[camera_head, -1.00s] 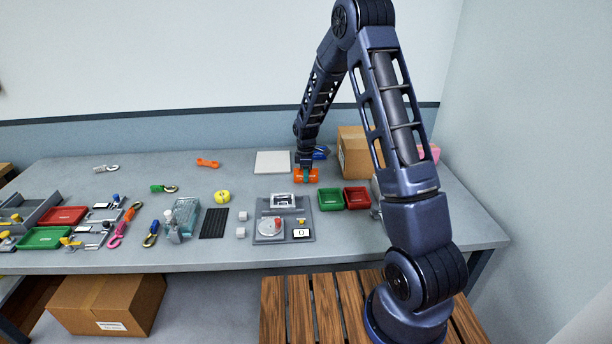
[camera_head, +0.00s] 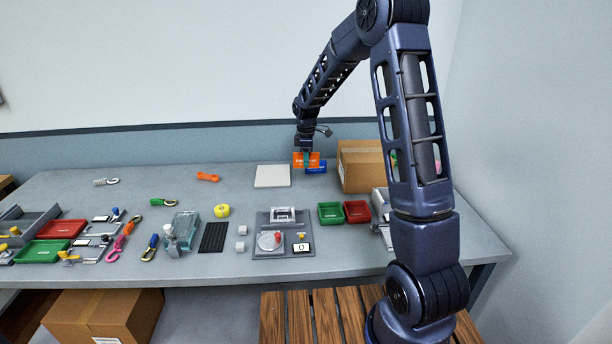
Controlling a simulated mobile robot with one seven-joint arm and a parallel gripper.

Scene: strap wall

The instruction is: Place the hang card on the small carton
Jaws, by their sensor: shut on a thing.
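My gripper (camera_head: 307,163) is at the back of the table, pointing down and shut on an orange card-like thing (camera_head: 299,161) with pale print, which looks like the hang card. It is held upright, close in front of a small blue thing (camera_head: 320,167), which it partly covers. I cannot tell whether they touch. A brown cardboard carton (camera_head: 362,170) stands to the right of my gripper, partly hidden by my arm. I cannot tell for sure which thing is the small carton.
A pale square pad (camera_head: 272,176) lies left of my gripper. Green (camera_head: 330,213) and red (camera_head: 357,212) trays and a grey fixture (camera_head: 266,246) stand nearer the front. Straps and clips lie to the left. A larger carton (camera_head: 100,313) is under the table.

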